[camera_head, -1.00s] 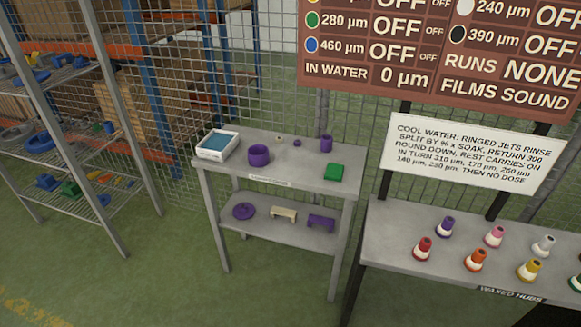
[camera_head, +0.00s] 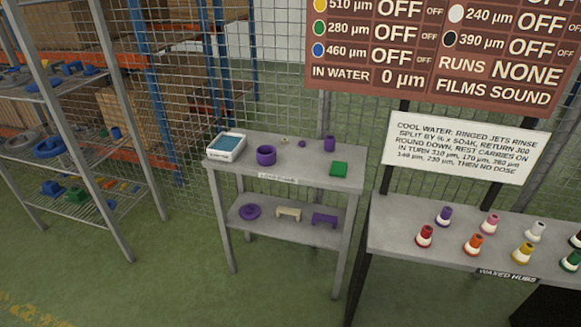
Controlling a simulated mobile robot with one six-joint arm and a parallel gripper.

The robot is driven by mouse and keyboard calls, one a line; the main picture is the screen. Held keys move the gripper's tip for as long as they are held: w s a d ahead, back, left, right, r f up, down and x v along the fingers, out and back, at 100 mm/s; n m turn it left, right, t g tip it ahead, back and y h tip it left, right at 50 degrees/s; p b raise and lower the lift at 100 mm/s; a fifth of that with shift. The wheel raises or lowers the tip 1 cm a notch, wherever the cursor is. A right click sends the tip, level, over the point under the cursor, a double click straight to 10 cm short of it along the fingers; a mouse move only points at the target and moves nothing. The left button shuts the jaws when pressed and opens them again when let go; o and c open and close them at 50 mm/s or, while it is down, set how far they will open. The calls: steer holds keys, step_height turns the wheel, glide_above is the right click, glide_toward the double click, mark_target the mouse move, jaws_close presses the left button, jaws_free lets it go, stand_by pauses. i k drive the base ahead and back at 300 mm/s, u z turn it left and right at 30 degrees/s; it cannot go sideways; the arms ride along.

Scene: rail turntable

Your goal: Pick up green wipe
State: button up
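The green wipe (camera_head: 339,169) is a small flat green block lying on the right part of the top of a grey two-tier table (camera_head: 300,179). Nothing covers it. My gripper is not in view, so I cannot see whether it is open or shut.
The table top also holds a white tray with blue inside (camera_head: 226,146), a purple pot (camera_head: 266,155) and a purple cup (camera_head: 330,143). A bench (camera_head: 400,240) with several coloured hubs stands at right, metal shelving (camera_head: 100,150) at left. Green floor in front is open.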

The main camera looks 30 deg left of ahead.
mark_target(338, 168)
steer(key=u, duration=0.85)
steer(key=k, duration=1)
steer(key=i, duration=0.75)
steer(key=u, duration=0.05)
